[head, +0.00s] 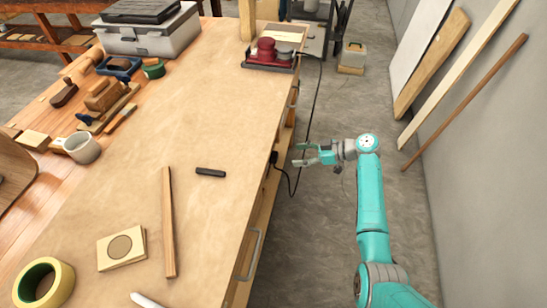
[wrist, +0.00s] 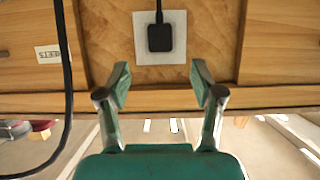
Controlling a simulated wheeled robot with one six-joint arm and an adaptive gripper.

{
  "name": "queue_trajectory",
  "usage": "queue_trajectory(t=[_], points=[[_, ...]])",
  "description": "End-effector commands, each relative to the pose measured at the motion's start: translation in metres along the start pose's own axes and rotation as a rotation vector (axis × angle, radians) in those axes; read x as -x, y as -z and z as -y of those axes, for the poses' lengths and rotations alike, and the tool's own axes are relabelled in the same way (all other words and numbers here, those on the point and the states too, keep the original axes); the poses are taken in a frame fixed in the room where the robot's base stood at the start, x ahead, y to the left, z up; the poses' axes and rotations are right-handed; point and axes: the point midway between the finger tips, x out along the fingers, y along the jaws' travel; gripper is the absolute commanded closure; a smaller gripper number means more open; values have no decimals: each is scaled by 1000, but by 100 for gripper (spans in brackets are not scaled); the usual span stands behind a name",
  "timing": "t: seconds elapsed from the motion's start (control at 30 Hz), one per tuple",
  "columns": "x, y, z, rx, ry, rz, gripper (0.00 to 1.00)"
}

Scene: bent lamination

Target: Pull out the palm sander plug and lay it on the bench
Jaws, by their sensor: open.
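The black plug (wrist: 160,38) sits in a white socket plate (wrist: 174,50) on the bench's wooden side, its cord leaving upward in the wrist view. In the head view the plug (head: 273,158) is a small dark block at the bench's right side. My gripper (head: 303,155) is open and empty beside the bench, facing the plug with a gap between. In the wrist view its fingertips (wrist: 161,84) lie below the plug and to either side of it. The red palm sander (head: 268,51) stands at the far end of the bench (head: 215,120).
A black cord (head: 311,110) hangs along the bench's right side; it loops at the left of the wrist view (wrist: 66,90). A drawer handle (head: 250,255) sticks out nearer. A black bar (head: 210,172) and wood strip (head: 168,220) lie on the bench, with bare top around them.

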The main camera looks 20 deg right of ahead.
Motion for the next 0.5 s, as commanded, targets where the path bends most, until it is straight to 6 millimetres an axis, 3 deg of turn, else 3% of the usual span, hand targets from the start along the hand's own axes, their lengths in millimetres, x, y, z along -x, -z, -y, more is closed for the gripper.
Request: queue_trajectory(t=[0.5], points=[[-56, 0, 1, -1, 3, 0, 33]])
